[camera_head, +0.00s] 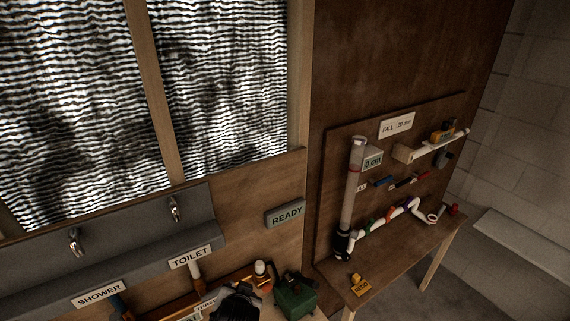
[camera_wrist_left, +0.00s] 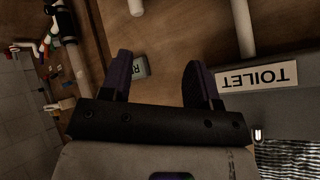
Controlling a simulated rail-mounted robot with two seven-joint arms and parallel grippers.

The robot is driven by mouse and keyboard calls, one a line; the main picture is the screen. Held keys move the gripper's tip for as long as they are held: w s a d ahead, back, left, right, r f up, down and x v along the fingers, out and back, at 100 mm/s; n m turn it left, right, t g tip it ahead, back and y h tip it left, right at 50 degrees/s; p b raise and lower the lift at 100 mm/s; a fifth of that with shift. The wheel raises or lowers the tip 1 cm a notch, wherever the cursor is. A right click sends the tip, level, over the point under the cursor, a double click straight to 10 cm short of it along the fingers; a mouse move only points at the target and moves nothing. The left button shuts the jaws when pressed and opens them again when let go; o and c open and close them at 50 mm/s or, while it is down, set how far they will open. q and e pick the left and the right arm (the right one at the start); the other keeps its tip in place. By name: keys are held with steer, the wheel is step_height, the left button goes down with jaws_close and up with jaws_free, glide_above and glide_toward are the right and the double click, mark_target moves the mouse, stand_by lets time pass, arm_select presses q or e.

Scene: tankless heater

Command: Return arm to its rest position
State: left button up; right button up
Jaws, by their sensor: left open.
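My left gripper (camera_wrist_left: 158,62) shows in the left wrist view with its two dark fingers spread wide apart and nothing between them. A dark rounded shape at the bottom edge of the head view (camera_head: 238,302) looks like part of my own arm, but I cannot tell which part. My right gripper is in neither view. The READY sign (camera_head: 286,214) is on the wooden wall, and its box shows beyond the gap between the fingers in the wrist view (camera_wrist_left: 140,67).
A green box (camera_head: 295,297) stands near the bottom. A grey panel with taps and the TOILET label (camera_head: 190,257) is at left. A side table (camera_head: 400,262) carries a clear upright tube (camera_head: 352,190), white pipe pieces and a yellow block (camera_head: 360,285).

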arm_select(q)
steer(key=s+a+r+n+h+p, duration=0.1)
steer(key=s+a+h+p, duration=0.15)
steer(key=s, duration=0.65)
steer(key=s+a+n+h+p, duration=0.1)
steer(key=s+a, duration=0.3)
steer(key=s, duration=0.5)
steer(key=s+a+f+g+p, duration=0.1)
steer(key=s+f, duration=0.3)
steer(key=s, duration=0.5)
steer(key=s+a+f+g+y+p, duration=0.1)
steer(key=s+a+f+g, duration=0.2)
steer(key=s, duration=0.5)
steer(key=shift+s+f+g+p, duration=0.4)
steer(key=shift+f+g, duration=0.35)
steer(key=shift+g, duration=0.05)
steer(key=shift+y, duration=0.25)
